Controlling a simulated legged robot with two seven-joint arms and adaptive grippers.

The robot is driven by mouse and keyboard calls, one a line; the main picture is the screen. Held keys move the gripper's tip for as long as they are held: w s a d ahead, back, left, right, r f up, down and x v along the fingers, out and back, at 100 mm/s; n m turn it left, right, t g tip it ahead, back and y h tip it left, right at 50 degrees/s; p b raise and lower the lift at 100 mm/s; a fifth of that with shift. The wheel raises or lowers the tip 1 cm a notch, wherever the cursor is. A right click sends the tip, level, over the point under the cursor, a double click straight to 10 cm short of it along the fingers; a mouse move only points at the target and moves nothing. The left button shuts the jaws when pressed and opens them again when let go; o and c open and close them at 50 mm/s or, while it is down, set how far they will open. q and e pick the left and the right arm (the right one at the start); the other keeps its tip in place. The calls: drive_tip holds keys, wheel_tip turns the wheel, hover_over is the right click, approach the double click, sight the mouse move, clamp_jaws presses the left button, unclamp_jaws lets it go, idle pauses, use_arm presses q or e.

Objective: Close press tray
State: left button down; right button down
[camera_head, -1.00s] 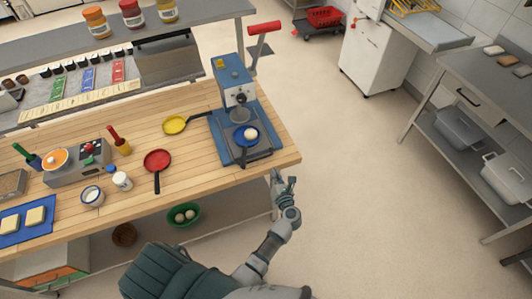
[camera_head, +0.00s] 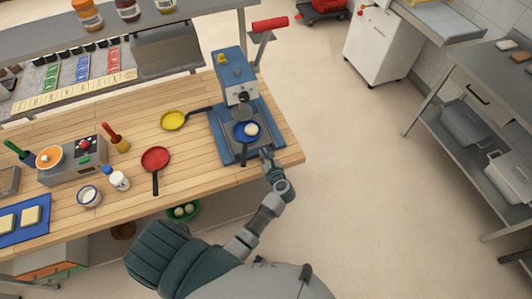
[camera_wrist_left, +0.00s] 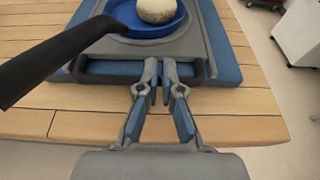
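The blue and grey press (camera_head: 235,80) stands at the right end of the wooden table, with its red-handled lever (camera_head: 270,24) raised. Its grey tray (camera_head: 228,127) is pulled out toward the table's front edge. A blue pan (camera_head: 239,137) with a pale dough ball (camera_head: 251,129) lies on the tray. The pan's dark handle (camera_wrist_left: 50,62) points out over the tray's front. My left gripper (camera_head: 266,157) is at the tray's front edge; in the wrist view its fingertips (camera_wrist_left: 166,66) are slightly apart there, with nothing seen between them. My right gripper is not in view.
A yellow pan (camera_head: 173,120) and a red pan (camera_head: 155,159) lie left of the press. A small stove (camera_head: 72,163) and a blue mat (camera_head: 8,235) are farther left. The floor right of the table is clear.

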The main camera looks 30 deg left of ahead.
sight(257, 140)
use_arm(q)
drive_tip(key=shift+s+d+f, duration=0.15)
drive_tip(key=shift+s+f, duration=0.05)
drive_tip(key=shift+f, duration=0.25)
drive_tip(key=shift+a, duration=0.2)
drive_tip(key=w+a+b, duration=0.1)
drive_tip(key=w+a, duration=0.1)
drive_tip(key=a, duration=0.1)
drive_tip(key=w+a+b, duration=0.1)
drive_tip(key=w+a, duration=0.2)
drive_tip(key=shift+w+f, duration=0.1)
drive_tip(key=shift+f, duration=0.05)
drive_tip(key=shift+w+a, duration=0.35)
